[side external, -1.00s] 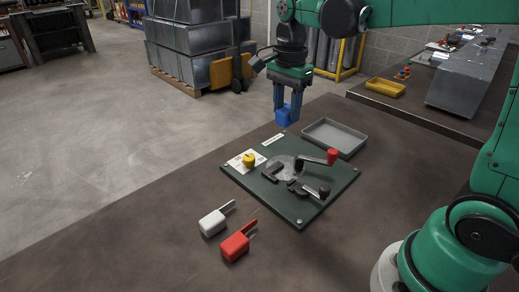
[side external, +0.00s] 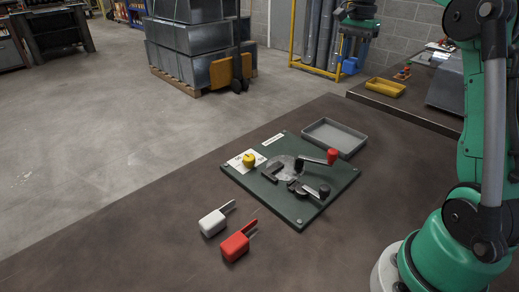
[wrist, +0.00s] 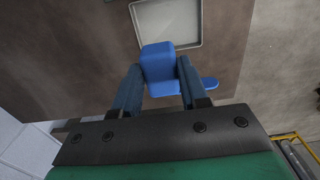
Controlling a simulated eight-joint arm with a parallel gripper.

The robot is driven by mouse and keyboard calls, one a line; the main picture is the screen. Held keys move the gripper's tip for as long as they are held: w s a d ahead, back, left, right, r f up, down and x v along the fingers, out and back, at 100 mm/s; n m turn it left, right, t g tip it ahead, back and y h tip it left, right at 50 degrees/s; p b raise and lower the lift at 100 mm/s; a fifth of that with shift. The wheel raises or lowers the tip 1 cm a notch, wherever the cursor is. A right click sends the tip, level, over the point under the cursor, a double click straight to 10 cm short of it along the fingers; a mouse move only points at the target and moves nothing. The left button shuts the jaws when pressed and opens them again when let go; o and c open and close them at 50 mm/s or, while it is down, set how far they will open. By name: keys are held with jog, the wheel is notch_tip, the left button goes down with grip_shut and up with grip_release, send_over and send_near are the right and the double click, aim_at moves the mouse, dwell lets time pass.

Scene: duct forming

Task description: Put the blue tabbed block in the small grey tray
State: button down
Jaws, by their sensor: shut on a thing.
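The blue tabbed block (wrist: 158,62) is between the two fingers of my gripper (wrist: 156,88) in the wrist view, its tab sticking out to the right. My gripper is shut on it. In the side view my gripper (side external: 350,58) is high at the upper right, with the block (side external: 350,66) under it, well above the table. The small grey tray (side external: 357,148) lies empty on the table behind the green board. In the wrist view the tray (wrist: 196,42) is beyond the block, partly hidden by it.
The green board (side external: 300,217) carries a clamp with a red knob (side external: 332,157) and a yellow knob (side external: 249,160). White (side external: 213,223) and red (side external: 236,246) tabbed blocks lie in front of it. A yellow tray (side external: 385,87) sits on the back bench. The table's left part is clear.

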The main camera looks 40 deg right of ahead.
aim_at(338, 143)
jog(key=f, duration=1.3)
jog(key=d+f, duration=0.1)
jog(key=f, duration=0.6)
jog(key=shift+s, duration=0.2)
jog(key=shift+f, duration=0.2)
jog(key=shift+c, duration=2.3)
grip_release()
notch_tip(338, 143, up, 12)
jog(key=w+a+r+n+t, duration=0.1)
jog(key=a+r+n, duration=0.25)
jog(key=a, duration=0.35)
jog(key=s+a+f+n+t, duration=0.1)
jog(key=s+a+n+t, duration=0.2)
jog(key=a+n, duration=0.4)
jog(key=s+a+f+n+t, duration=0.2)
jog(key=a+n, duration=0.5)
jog(key=a, duration=0.5)
jog(key=shift+s+f+t, duration=0.2)
jog(key=shift+s+t, duration=0.4)
jog(key=shift+s, duration=0.05)
